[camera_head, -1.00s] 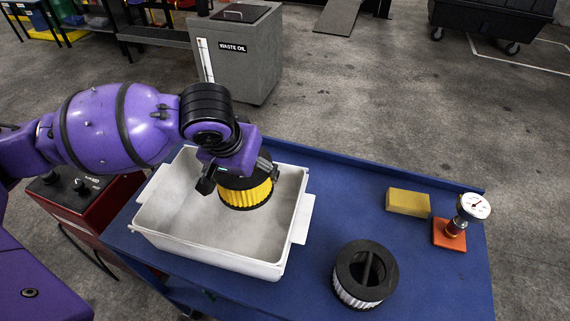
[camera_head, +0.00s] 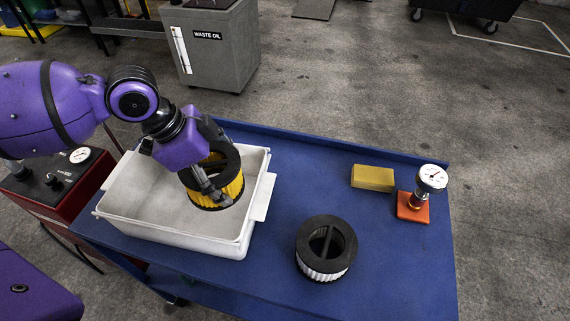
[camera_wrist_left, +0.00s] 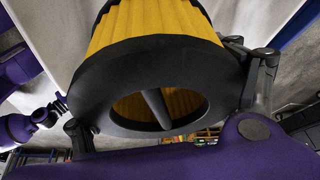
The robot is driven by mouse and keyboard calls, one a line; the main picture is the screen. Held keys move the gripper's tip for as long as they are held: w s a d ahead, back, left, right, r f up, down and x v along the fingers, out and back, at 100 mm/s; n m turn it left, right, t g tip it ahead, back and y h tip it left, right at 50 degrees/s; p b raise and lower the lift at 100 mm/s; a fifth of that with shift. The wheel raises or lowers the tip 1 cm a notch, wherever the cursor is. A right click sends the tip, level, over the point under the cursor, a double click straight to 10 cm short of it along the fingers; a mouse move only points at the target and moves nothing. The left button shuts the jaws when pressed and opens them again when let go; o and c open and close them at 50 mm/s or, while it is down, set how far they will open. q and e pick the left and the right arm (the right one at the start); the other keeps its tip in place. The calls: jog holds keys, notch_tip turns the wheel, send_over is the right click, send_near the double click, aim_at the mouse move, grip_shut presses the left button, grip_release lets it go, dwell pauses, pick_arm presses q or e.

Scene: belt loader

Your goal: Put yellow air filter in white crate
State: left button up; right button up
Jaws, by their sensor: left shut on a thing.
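The yellow air filter (camera_head: 229,190), a pleated ring with black end caps, is in my left gripper (camera_head: 212,185). The gripper is shut on it, inside the outline of the white crate (camera_head: 255,205). In the left wrist view the filter (camera_wrist_left: 155,25) fills the middle, with its black rim and hollow centre toward the camera. Gripper fingers (camera_wrist_left: 168,105) show on both sides of it. The white crate's wall shows behind it. I cannot tell whether the filter touches the crate floor. My right gripper is not in view.
A white filter with a black top (camera_head: 326,248) stands on the blue cart top (camera_head: 300,180), right of the crate. A yellow block (camera_head: 373,178) and a gauge on an orange base (camera_head: 413,207) are further right. A red box (camera_head: 50,190) with knobs is left of the crate.

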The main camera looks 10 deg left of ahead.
pick_arm(q)
send_over(237, 208)
jog(key=a, duration=0.1)
jog(key=f, duration=0.6)
jog(key=shift+s+a+f, duration=0.2)
jog(key=shift+f, duration=0.15)
notch_tip(237, 208, down, 3)
jog(key=shift+f, duration=0.3)
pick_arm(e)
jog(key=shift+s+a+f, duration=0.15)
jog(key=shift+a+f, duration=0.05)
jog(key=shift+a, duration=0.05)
pick_arm(q)
jog(key=o, duration=1.3)
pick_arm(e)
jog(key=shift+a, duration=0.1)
